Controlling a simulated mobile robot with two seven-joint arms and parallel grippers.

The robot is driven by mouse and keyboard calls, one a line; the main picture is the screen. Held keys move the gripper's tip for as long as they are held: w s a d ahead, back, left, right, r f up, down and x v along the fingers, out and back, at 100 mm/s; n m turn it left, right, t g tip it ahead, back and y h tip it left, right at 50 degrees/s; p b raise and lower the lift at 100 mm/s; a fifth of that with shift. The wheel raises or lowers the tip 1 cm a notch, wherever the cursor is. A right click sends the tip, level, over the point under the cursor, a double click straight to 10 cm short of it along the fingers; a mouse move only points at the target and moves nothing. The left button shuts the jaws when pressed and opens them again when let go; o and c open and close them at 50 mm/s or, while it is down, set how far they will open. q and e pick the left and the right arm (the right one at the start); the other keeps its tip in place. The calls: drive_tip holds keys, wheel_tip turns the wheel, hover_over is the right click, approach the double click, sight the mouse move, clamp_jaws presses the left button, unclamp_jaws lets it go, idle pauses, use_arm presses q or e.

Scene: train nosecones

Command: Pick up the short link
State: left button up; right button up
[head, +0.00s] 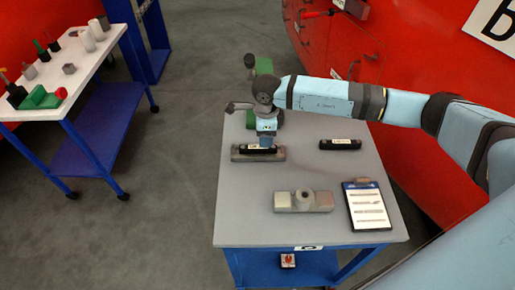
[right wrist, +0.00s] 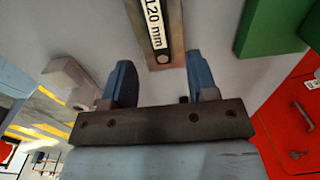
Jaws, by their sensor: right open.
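A black link (head: 258,149) with a white label lies in a long grey holder (head: 237,156) on the near table. In the right wrist view a black link (right wrist: 152,14) reads "120 mm" and sits on a brownish holder (right wrist: 175,25). A second black link (head: 340,144) lies on the table to the right; I cannot tell from the head view which is shorter. My right gripper (head: 267,143) points down just over the link in the holder. In the right wrist view the right gripper (right wrist: 160,62) has its fingers apart with nothing gripped. My left gripper is not in view.
A grey fixture (head: 303,201) and a clipboard (head: 367,207) lie at the table's front. Green parts (head: 263,66) stand behind my right gripper. A red train wall (head: 415,60) borders the right. Another table (head: 92,66) at left holds several small parts.

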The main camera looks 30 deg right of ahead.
sight(258, 150)
wheel_tip(258, 150, down, 5)
drive_tip(key=shift+f+p, duration=0.15)
drive_tip(key=shift+p, duration=0.15)
clamp_jaws()
